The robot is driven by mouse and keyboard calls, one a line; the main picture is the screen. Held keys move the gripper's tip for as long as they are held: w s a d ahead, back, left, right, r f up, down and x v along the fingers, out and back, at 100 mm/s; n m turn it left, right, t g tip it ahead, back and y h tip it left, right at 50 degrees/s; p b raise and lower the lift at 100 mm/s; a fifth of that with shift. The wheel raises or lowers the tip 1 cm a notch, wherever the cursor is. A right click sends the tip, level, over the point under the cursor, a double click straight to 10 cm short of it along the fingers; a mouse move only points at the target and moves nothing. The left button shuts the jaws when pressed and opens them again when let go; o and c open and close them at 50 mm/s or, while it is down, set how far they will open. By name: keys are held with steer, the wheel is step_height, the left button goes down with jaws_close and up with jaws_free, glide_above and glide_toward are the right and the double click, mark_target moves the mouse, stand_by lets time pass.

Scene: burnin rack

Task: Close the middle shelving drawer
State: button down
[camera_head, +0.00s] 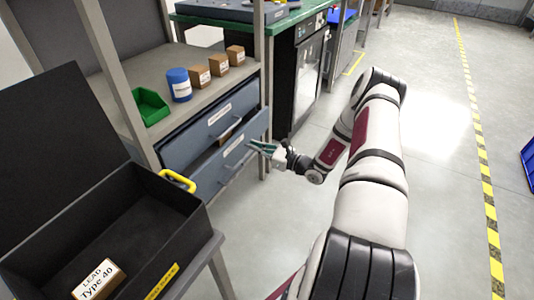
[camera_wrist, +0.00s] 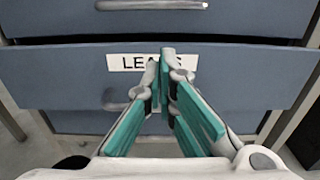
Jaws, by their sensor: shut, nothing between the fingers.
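The middle drawer (camera_head: 222,164) is blue-grey and stands partly pulled out of the shelving unit, with a narrow gap behind its front. In the wrist view, its front (camera_wrist: 245,75) fills the middle and bears a white label that seems to read "LEADS", partly hidden by my fingers. My gripper (camera_head: 253,146) is at the right part of this front. In the wrist view, my gripper (camera_wrist: 166,58) has its teal fingers shut, empty and pointing at the label. I cannot tell whether the fingertips touch the front. The upper drawer (camera_head: 200,128) looks shut.
A black open case (camera_head: 140,235) with a yellow handle and a lead box stands at the front left. On the shelf above the drawers are a green bin (camera_head: 150,106), a blue-and-white jar (camera_head: 179,85) and small brown boxes.

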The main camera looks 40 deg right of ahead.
mark_target(235, 139)
steer(key=shift+b+x, duration=0.8)
steer(key=shift+x, duration=2.35)
steer(key=shift+x, duration=1.45)
steer(key=shift+s, duration=0.15)
